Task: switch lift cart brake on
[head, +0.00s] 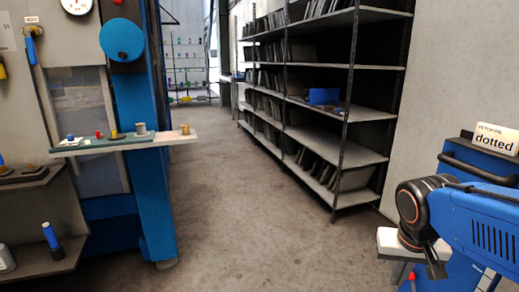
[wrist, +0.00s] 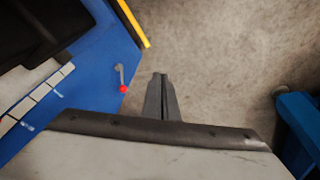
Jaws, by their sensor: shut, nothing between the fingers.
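The small lever with a red knob (wrist: 123,88) stands out from the blue side of a cart-like body (wrist: 88,82) in the wrist view. I take it for the brake lever; I cannot tell its on or off position. A small red knob (head: 411,277) shows below my wrist in the head view. My gripper (wrist: 161,76) is shut and empty, a little right of the lever and apart from it in the picture. In the head view my gripper (head: 436,264) points down beside a pale ledge (head: 391,245). The blue cart (head: 453,153) is partly hidden by my arm.
Tall shelves (head: 372,103) line the right wall. A blue machine (head: 142,190) with a tray of small parts (head: 100,144) stands left. The floor (head: 250,220) between is clear.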

